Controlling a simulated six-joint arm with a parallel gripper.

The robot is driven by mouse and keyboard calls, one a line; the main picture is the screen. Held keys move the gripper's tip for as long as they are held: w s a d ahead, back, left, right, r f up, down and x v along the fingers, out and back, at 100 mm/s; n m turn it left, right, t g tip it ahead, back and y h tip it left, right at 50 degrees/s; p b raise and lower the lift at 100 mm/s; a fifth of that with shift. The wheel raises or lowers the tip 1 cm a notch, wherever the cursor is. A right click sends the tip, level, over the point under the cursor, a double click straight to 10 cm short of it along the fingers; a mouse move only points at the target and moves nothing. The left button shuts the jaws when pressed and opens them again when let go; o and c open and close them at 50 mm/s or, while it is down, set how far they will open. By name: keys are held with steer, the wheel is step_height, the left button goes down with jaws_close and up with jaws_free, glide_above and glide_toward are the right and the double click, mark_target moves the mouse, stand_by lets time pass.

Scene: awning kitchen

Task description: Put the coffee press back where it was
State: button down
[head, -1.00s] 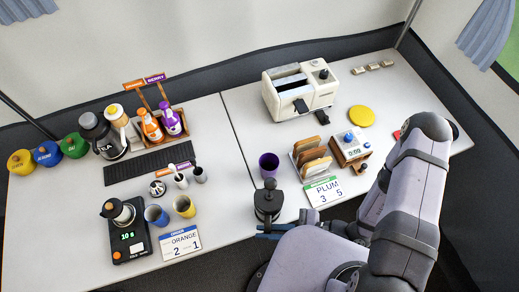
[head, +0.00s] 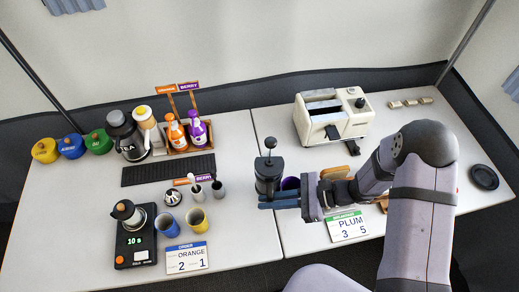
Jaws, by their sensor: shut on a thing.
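The coffee press (head: 267,176) is a dark cylinder with a plunger rod and a round knob on top. In the head view it stands upright near the middle, by the seam between the two tabletops. My gripper (head: 270,200) reaches in from the right and is shut on the press's lower part. The fingers hide part of its base, and I cannot tell whether it touches the table.
A dark mat (head: 168,170) lies to the left, with bottles in a wooden rack (head: 188,145) behind it.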

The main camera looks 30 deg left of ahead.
mark_target(263, 163)
steer(key=shift+m+t+y, duration=0.5)
steer(key=shift+m+t, duration=0.1)
steer(key=shift+t, duration=0.1)
steer(key=w+a+b, duration=0.1)
steer(key=w+a, duration=0.1)
steer(key=w, duration=0.1)
steer(key=w+a+r+b, duration=0.1)
steer(key=w+a, duration=0.1)
steer(key=a, duration=0.1)
steer(key=w+a+b, duration=0.1)
steer(key=w+a, duration=0.2)
steer(key=shift+w+r, duration=0.15)
steer(key=shift+w, duration=0.2)
steer(key=w+a+r+m+t+b, duration=0.1)
steer(key=w+a+r+b, duration=0.1)
steer(key=w+a+r, duration=0.3)
steer(key=shift+s+a+f+p, duration=0.2)
steer(key=shift+f+p, duration=0.2)
steer(key=shift+f, duration=1.25)
steer(key=shift+s+a+f+p, duration=0.15)
steer(key=shift+f+p, duration=0.3)
steer(key=shift+f, duration=1.25)
steer(key=shift+s+a+f+p, duration=0.1)
steer(key=shift+a+f+p, duration=0.25)
steer(key=shift+f, duration=1.3)
steer(key=shift+d+f, duration=0.1)
steer(key=shift+f, duration=0.05)
